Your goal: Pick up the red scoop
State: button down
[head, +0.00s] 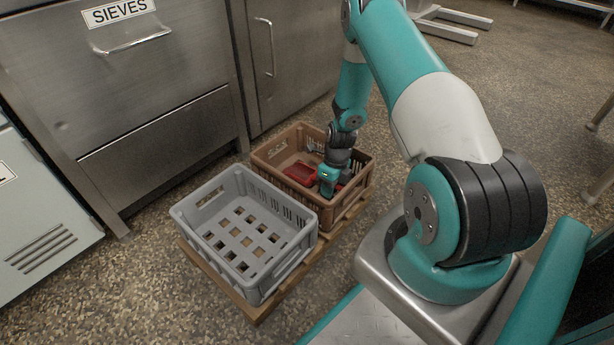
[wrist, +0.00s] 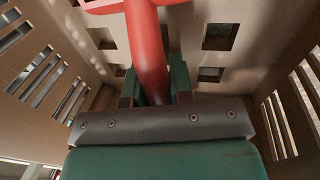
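The red scoop (head: 300,173) lies in the brown crate (head: 360,190), with its red bowl left of my gripper (head: 329,190) in the head view. In the wrist view the red handle (wrist: 148,45) runs down between the two fingers of my gripper (wrist: 156,88). The fingers sit close on both sides of the handle and look shut on it. The far end of the handle is hidden behind the gripper body. I cannot tell whether the scoop is clear of the crate floor.
An empty grey crate (head: 215,200) stands beside the brown one, on a wooden pallet (head: 250,308). A steel cabinet marked SIEVES (head: 130,60) stands behind. The brown crate's slotted walls (wrist: 40,75) surround my gripper. Speckled floor is open at the front left.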

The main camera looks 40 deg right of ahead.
jog(key=shift+r, duration=0.15)
notch_tip(320, 180, up, 20)
jog(key=p, duration=1.1)
